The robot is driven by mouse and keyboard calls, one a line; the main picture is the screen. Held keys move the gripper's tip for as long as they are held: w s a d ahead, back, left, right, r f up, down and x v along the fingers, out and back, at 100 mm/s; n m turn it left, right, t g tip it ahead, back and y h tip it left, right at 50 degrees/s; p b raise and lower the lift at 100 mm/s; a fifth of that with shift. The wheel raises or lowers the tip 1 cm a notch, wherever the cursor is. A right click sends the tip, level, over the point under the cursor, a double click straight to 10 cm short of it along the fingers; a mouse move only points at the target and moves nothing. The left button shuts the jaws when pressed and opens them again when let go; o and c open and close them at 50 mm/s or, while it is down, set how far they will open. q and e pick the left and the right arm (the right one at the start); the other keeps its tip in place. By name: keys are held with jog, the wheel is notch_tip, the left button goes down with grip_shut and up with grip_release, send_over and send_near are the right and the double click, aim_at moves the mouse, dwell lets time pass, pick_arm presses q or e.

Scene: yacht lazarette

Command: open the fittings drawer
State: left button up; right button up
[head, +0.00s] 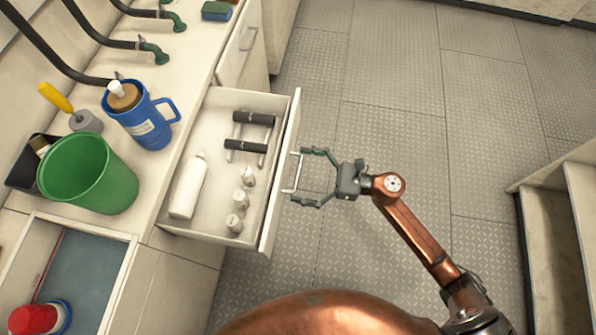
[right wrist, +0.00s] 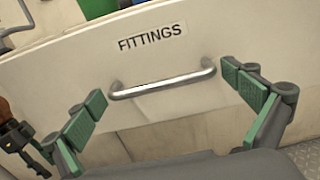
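The fittings drawer (head: 280,180) is pulled out from the white counter; its inside shows in the head view. The right wrist view shows its pale front (right wrist: 60,75) with a FITTINGS label (right wrist: 150,36) and a silver bar handle (right wrist: 162,85). The handle also shows in the head view (head: 296,172). My right gripper (head: 303,176) is open in front of the drawer, its green fingers spread toward the two ends of the handle. It is not closed on the bar; whether a finger touches the front is unclear.
The drawer holds a white bottle (head: 188,187), two black-gripped fittings and several small pale pieces. On the counter stand a green bucket (head: 88,175), a blue jug (head: 142,118) and hoses. Grey floor tiles (head: 385,130) are clear to the right; a pale cabinet (head: 555,235) stands at far right.

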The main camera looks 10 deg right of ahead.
jog(key=shift+d, duration=0.1)
jog(key=v, duration=1.2)
